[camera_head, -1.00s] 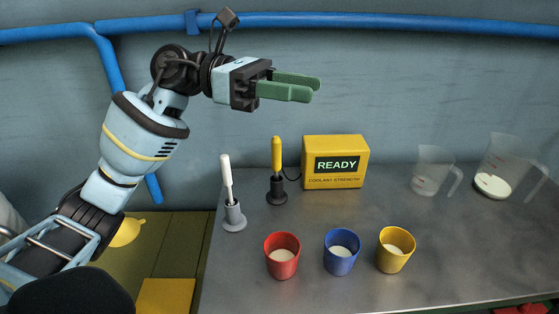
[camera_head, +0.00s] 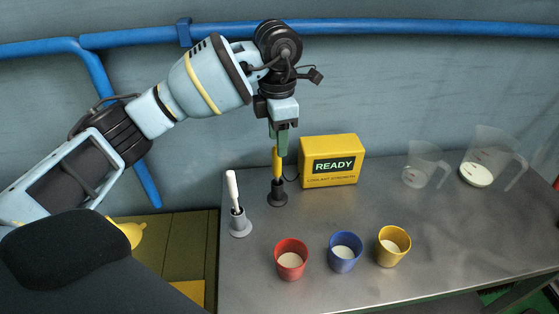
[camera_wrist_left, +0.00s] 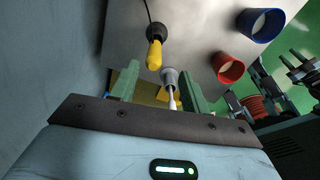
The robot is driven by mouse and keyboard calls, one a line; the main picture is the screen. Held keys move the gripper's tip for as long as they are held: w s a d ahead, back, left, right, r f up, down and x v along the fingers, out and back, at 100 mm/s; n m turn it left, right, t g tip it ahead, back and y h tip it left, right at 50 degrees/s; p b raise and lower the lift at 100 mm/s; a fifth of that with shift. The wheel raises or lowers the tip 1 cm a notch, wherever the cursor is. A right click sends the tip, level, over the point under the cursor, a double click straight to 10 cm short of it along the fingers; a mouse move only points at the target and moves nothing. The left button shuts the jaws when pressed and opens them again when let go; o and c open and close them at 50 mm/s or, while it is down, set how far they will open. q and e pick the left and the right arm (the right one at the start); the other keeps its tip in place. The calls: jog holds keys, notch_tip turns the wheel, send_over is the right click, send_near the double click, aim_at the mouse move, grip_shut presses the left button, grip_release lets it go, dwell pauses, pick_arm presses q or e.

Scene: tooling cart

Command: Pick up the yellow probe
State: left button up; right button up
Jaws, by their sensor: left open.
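The yellow probe (camera_head: 277,162) stands upright in a dark holder (camera_head: 277,196) on the metal bench, left of the yellow READY box. It also shows in the left wrist view (camera_wrist_left: 154,56), with its handle end toward the camera. My left gripper (camera_head: 279,150) points down at the top of the probe, and its green fingers overlap the probe's upper end in the head view. In the left wrist view the fingers (camera_wrist_left: 159,75) are spread, with nothing clasped between them. I cannot tell whether they touch the probe. My right gripper is not in view.
A white probe (camera_head: 233,188) leans in a grey holder (camera_head: 240,224) close by. The yellow box (camera_head: 330,180) stands to the right. Red (camera_head: 291,262), blue (camera_head: 345,253) and yellow (camera_head: 393,247) cups stand in front. Two clear jugs stand at the right. A wall lies behind.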

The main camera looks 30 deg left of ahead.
aim_at(277, 162)
pick_arm(q)
jog(key=shift+a+f, duration=0.4)
jog(key=shift+f, duration=0.2)
jog(key=shift+d+f, duration=0.15)
jog(key=shift+f, duration=0.75)
jog(key=shift+w+f, duration=0.2)
jog(key=shift+f, duration=1.1)
jog(key=shift+w+f, duration=0.15)
jog(key=shift+f, duration=1.1)
grip_shut()
